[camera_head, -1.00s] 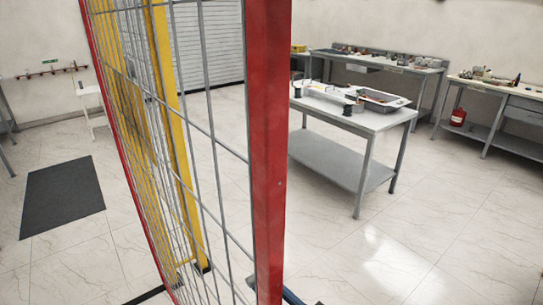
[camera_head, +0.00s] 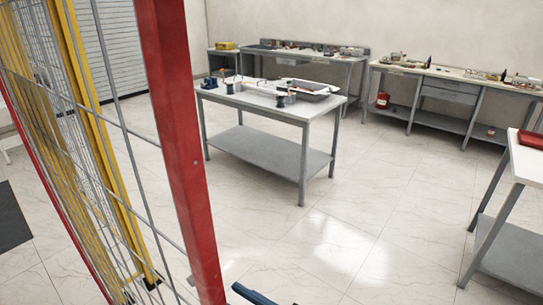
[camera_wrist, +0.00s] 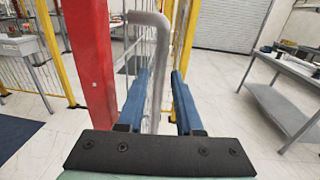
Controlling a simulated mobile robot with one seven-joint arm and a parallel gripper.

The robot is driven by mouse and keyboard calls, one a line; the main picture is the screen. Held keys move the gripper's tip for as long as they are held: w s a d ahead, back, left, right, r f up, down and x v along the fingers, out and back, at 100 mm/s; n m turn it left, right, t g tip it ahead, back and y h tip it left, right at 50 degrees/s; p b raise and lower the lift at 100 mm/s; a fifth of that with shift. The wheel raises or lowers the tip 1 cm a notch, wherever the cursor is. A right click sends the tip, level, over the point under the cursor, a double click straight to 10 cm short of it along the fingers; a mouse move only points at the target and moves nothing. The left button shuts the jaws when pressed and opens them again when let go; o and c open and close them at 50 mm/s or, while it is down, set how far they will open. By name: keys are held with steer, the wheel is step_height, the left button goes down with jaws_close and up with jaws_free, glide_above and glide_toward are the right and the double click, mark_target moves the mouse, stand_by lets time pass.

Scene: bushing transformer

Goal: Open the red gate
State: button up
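The red gate is a red post (camera_head: 182,140) with a wire mesh panel (camera_head: 110,150) on the left of the head view. In the wrist view its red post (camera_wrist: 88,60) stands left of my gripper. A grey bent tube handle (camera_wrist: 158,60) runs down between the two blue fingers of my gripper (camera_wrist: 158,78). The fingers are apart, with a visible gap between the handle and the right finger. Contact with the left finger is hard to tell. In the head view only a blue bit of my gripper shows at the bottom edge, beside the post.
Yellow posts (camera_head: 92,120) stand behind the mesh. A grey table (camera_head: 270,105) with tools stands beyond the gate, and another table (camera_head: 525,165) is at the right edge. Workbenches (camera_head: 440,75) line the back wall. The tiled floor (camera_head: 340,225) between them is clear.

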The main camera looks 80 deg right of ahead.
steer(key=b+v, duration=0.2)
steer(key=v, duration=0.5)
steer(key=shift+s+a+b, duration=0.15)
steer(key=shift+s+b, duration=0.1)
steer(key=shift+b, duration=0.1)
